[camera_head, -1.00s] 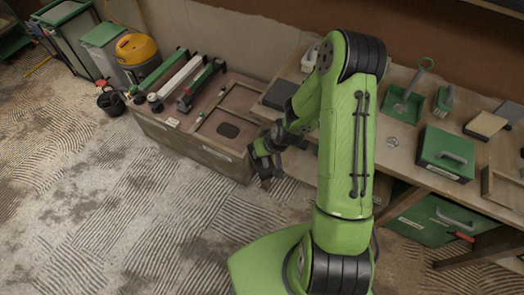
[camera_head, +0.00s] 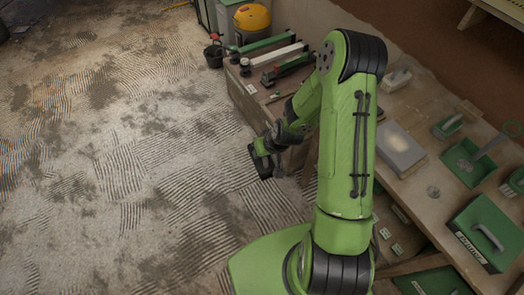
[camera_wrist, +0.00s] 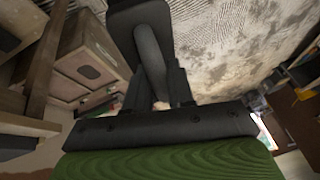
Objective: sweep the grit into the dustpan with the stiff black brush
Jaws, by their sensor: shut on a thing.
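My gripper (camera_head: 263,166) is held out over the floor, left of the bench, in the head view. In the wrist view its dark jaws are shut on a dark grey, bar-like thing (camera_wrist: 152,55); I cannot tell if this is the black brush. The green dustpan (camera_head: 457,172) lies on the bench at the right, well away from my gripper, with a grey patch inside it. A small greyish round patch (camera_head: 433,191) on the bench in front of it may be the grit.
The wooden bench (camera_head: 408,205) runs along the right, with a grey board (camera_head: 400,150) and a green case (camera_head: 490,235). A black bucket (camera_head: 213,56) is beyond. The ridged floor at left is clear.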

